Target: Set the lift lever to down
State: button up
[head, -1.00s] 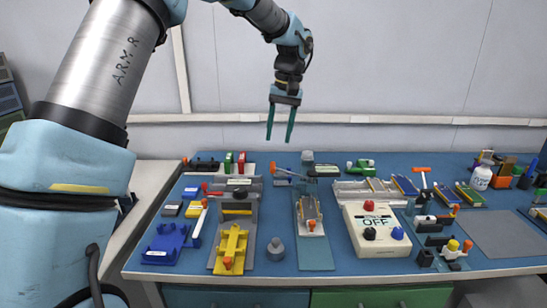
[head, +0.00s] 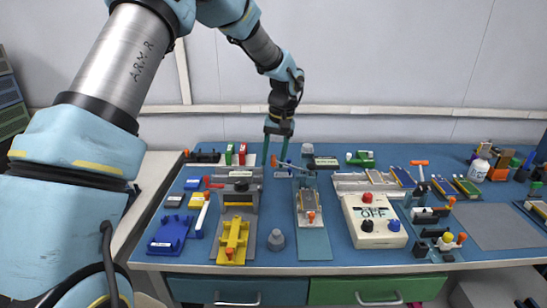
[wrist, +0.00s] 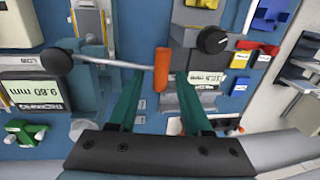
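The lever with an orange grip (wrist: 162,70) and a thin metal rod is taken as the lift lever. In the wrist view, the orange grip lies between the fingertips of my gripper (wrist: 160,82), with gaps on both sides; contact is not visible.
A yellow fixture (head: 233,240) and a blue block (head: 168,236) stand at the front left. A white switch box (head: 375,225) reading OFF stands right of centre. Small displays flank the grip in the wrist view.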

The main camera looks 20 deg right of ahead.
grip_shut()
dwell(1.2)
